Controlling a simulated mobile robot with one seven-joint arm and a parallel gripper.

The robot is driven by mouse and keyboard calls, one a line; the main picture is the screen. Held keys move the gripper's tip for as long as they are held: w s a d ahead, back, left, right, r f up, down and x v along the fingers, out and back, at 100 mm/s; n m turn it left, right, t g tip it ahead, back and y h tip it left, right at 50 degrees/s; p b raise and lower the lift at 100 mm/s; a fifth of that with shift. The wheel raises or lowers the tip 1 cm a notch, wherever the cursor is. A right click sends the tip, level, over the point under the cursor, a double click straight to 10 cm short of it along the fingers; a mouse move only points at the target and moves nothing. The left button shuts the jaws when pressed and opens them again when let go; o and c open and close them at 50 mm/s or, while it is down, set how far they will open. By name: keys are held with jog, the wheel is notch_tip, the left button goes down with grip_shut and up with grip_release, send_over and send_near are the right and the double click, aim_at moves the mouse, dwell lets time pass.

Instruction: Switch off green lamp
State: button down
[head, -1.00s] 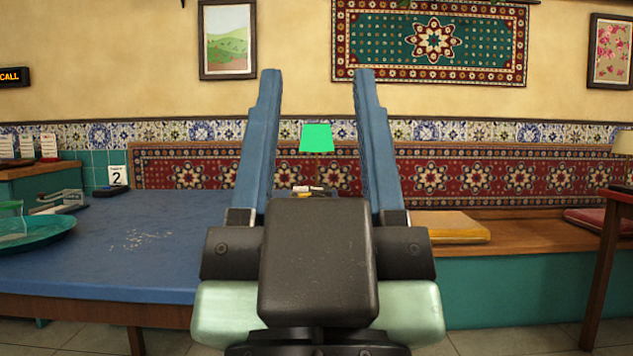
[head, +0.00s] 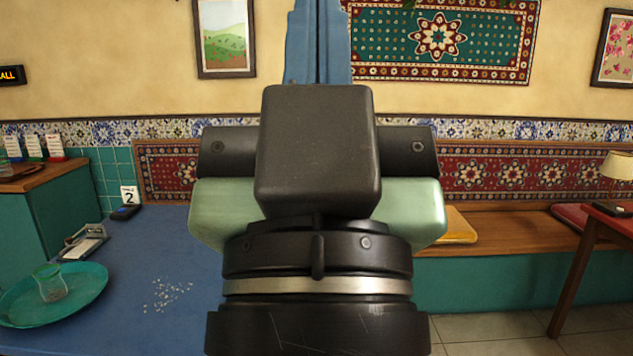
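My gripper (head: 320,20) rises through the middle of the head view, pointing away from me. Its two blue fingers are together and nothing shows between them. The fingertips reach the top edge of the picture. The green lamp is not visible now; my gripper and wrist cover the part of the bench and wall behind them. I cannot tell whether the lamp is lit. Another lamp (head: 616,166) with a cream shade stands on the red-topped table at the far right.
The blue table (head: 190,255) lies ahead to the left, with a teal tray (head: 85,296) holding a cup (head: 50,284), a clipboard-like holder (head: 82,243) and white grains. A cushioned wall bench (head: 510,235) runs behind. A red-topped table (head: 610,222) stands right, with open floor before it.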

notch_tip(320, 180, up, 23)
jog(key=p, duration=2)
jog(key=shift+r, duration=0.1)
jog(key=shift+a, duration=0.15)
